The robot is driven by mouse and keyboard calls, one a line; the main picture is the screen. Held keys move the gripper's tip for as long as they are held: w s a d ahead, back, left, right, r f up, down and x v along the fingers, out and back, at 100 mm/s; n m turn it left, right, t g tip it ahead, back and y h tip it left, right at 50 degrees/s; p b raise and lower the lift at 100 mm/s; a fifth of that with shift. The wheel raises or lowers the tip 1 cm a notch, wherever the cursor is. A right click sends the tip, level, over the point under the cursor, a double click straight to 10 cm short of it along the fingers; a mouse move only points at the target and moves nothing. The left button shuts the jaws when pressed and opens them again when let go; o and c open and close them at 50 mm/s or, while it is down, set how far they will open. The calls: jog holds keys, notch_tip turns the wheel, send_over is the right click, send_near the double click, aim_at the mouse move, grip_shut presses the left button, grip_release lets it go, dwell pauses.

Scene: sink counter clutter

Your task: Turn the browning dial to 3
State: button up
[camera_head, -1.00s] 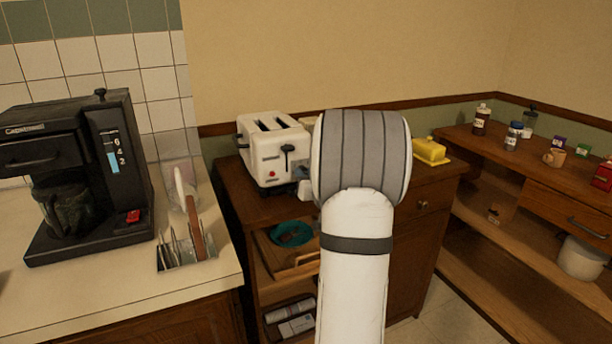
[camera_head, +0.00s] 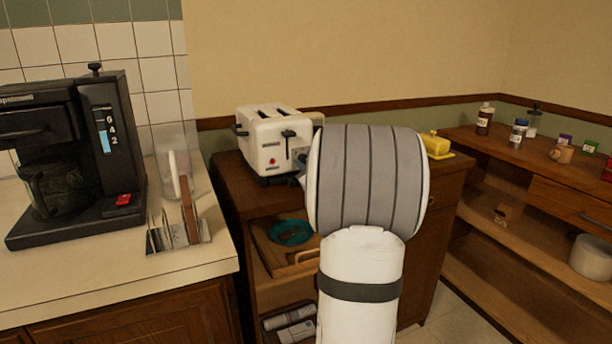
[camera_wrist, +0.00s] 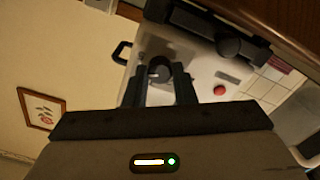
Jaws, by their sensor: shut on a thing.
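The white toaster (camera_head: 258,136) stands on the wooden cabinet, with a black lever (camera_head: 289,134) and a red button (camera_head: 272,161) on its front. In the wrist view the toaster face (camera_wrist: 203,72) is tilted, and the red button (camera_wrist: 220,90) shows right of my gripper. The dark round browning dial (camera_wrist: 159,72) sits between the two fingers of my gripper (camera_wrist: 161,78), which is shut on it. In the head view my arm hides the dial and most of the gripper. I cannot read the dial's marks or setting.
A black coffee maker (camera_head: 112,140) and a rack (camera_head: 172,240) stand on the left counter. A yellow butter dish (camera_head: 437,145) is right of the toaster, behind my arm. Jars (camera_head: 485,120) stand on the right shelf. A teal dish (camera_head: 290,232) sits below the toaster.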

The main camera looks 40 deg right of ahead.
jog(key=n+b, duration=0.6)
jog(key=shift+f, duration=0.15)
jog(key=n+b, duration=0.4)
jog(key=n, duration=0.2)
jog(key=shift+b, duration=0.3)
jog(key=shift+r+n, duration=0.2)
jog(key=shift+n, duration=0.1)
jog(key=o, duration=1)
jog(key=p+v, duration=0.1)
jog(key=v, duration=0.6)
jog(key=shift+s+a, duration=0.15)
jog(key=shift+s, duration=0.25)
